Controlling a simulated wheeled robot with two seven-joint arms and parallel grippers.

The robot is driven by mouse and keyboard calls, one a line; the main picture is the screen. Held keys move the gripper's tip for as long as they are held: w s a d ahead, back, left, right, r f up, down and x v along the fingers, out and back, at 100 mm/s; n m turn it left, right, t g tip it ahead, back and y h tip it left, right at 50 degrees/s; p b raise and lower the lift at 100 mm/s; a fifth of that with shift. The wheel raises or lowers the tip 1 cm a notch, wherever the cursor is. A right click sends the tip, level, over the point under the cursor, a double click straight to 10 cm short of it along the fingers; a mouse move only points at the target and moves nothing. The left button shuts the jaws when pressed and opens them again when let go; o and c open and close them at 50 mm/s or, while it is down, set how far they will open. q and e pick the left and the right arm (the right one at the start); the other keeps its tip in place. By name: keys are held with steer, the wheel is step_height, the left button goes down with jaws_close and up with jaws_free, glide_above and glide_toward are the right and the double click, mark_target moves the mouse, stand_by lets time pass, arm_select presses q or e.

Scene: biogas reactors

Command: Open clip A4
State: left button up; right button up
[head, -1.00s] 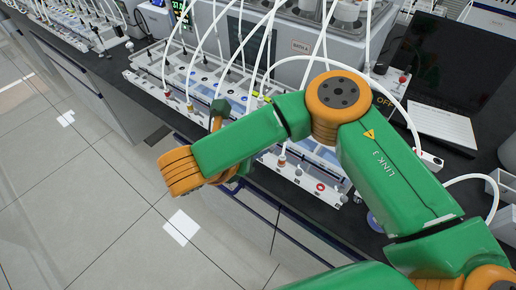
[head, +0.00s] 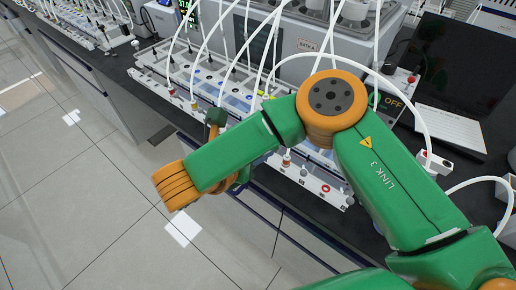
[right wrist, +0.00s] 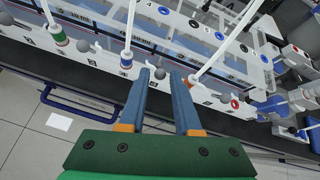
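My right gripper (right wrist: 161,75) shows in the right wrist view with its two blue-grey fingers apart. A grey round knob (right wrist: 160,73) appears between the fingertips; I cannot tell its depth or whether it touches them. I cannot read which clip is A4. In the head view my right arm covers part of the rack (head: 310,178), and its fingers are hidden. My left gripper is out of view.
A grey reactor unit (head: 285,45) stands behind the rack, with a dark screen (head: 455,62) to its right. White tubes loop over the rack. A blue handle (right wrist: 85,108) projects below the bench edge. The floor in front (head: 90,190) is clear.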

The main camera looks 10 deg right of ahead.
steer(key=b+v, duration=0.1)
steer(key=v, duration=0.6)
steer(key=shift+b, duration=0.35)
